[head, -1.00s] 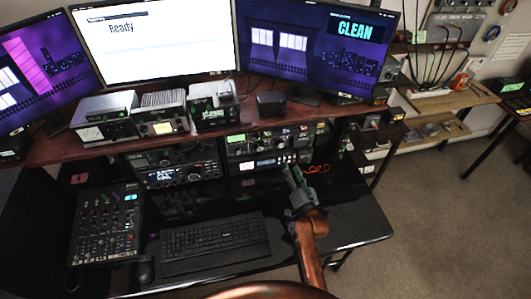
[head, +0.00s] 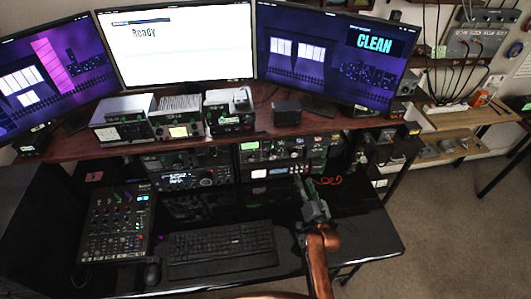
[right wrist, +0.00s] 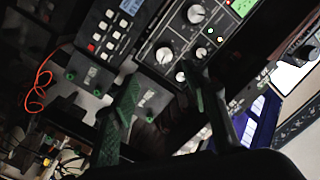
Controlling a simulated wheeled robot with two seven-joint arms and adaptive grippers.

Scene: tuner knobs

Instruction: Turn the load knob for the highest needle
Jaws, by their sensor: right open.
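My right gripper (head: 305,186) is open and empty, in front of the stacked radio gear under the shelf. In the right wrist view its two green-padded fingers (right wrist: 158,78) are spread before a dark panel (right wrist: 170,30). That panel has several pale-rimmed knobs, including an upper knob (right wrist: 195,13), a middle knob (right wrist: 164,55) and a lower knob (right wrist: 180,76). The lower knob lies between the fingertips in the picture; I see no clear contact. The knob labels are too small to read, so I cannot tell which is the load knob. No needle is readable. My left gripper is not in view.
The shelf (head: 75,154) overhangs the gear. A keyboard (head: 222,250), mouse (head: 152,272) and mixer (head: 117,222) lie on the desk. A red cable (right wrist: 38,92) hangs nearby.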

